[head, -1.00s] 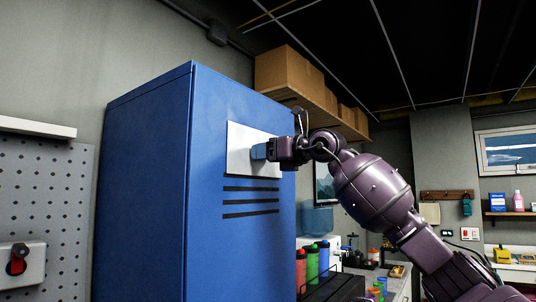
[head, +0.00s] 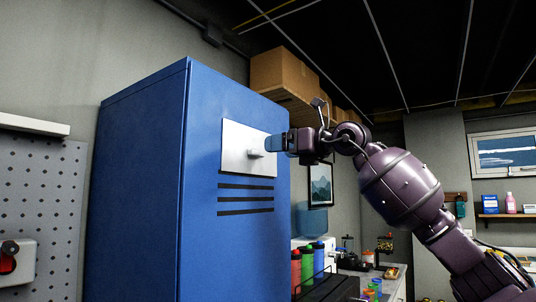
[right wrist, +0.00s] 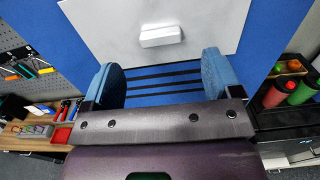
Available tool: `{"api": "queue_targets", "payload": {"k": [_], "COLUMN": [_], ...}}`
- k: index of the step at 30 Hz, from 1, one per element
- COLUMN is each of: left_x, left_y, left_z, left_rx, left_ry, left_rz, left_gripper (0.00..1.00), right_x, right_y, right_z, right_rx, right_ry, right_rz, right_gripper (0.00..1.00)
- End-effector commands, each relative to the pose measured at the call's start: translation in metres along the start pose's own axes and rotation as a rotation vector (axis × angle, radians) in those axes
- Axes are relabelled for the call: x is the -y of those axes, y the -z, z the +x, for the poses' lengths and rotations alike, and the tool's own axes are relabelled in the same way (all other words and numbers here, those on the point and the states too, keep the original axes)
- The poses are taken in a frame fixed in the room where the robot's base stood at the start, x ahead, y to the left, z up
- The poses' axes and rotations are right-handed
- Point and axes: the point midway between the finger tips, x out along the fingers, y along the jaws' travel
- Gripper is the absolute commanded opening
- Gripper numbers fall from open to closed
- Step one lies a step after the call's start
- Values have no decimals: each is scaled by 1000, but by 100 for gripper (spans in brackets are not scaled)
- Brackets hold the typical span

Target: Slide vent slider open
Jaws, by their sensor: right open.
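The vent slider is a pale metal plate (head: 235,142) with a small block handle (head: 256,153), on the blue locker (head: 145,190). Dark horizontal slots (head: 245,199) show just below the plate. My right gripper (head: 278,144) is in front of the plate's right part, beside the handle. In the right wrist view the plate (right wrist: 105,28) and handle (right wrist: 161,36) lie beyond my open right gripper (right wrist: 160,74). Its blue fingertips are on either side of the handle's line, with nothing between them. The handle stands clear of both fingers. My left gripper is not in view.
A shelf with cardboard boxes (head: 282,75) is on the wall behind the locker. Several coloured bottles (head: 308,262) stand on a counter to its right. A pegboard (head: 45,195) hangs at the left. The space in front of the plate is free apart from my right arm.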

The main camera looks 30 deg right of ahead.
Motion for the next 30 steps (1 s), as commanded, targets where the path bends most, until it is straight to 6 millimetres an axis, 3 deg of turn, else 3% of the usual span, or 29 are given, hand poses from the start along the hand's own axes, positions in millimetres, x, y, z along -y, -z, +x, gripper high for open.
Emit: {"api": "queue_targets", "payload": {"k": [3,10,30], "left_x": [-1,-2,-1], "left_y": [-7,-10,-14], "left_z": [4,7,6], "left_rx": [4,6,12], "left_ry": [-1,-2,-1], "left_rz": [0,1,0], "left_gripper": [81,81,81], "right_x": [1,1,0], "right_y": [3,1,0], "right_z": [-20,-42,-45], "right_rx": [-3,-1,0], "right_ry": [3,2,0], "right_rz": [-2,-1,-1], "right_gripper": [84,84,84]}}
